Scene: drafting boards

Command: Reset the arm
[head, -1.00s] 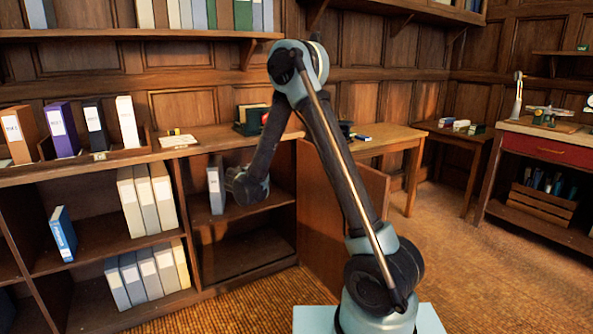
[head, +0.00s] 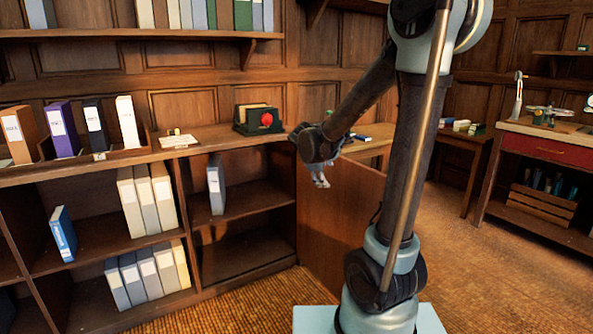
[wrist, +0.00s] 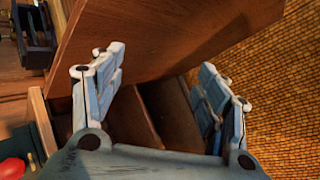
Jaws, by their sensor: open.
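My gripper (head: 320,181) hangs below my wrist in the head view, in front of the open wooden cabinet door (head: 342,215). In the wrist view my gripper (wrist: 165,90) has its two pale fingers spread wide, with nothing between them. The door (wrist: 165,35) is seen from above past the fingers, and dark shelf space shows between them. In the head view, a grey binder (head: 216,188) stands alone in the open cabinet compartment to the left of my gripper.
A green box with a red knob (head: 266,120) sits on the cabinet top. Coloured binders (head: 62,130) stand on the top at left, and pale binders (head: 145,200) fill a shelf below. A wooden crate (head: 542,205) is at right. Carpet (head: 470,270) is clear at right.

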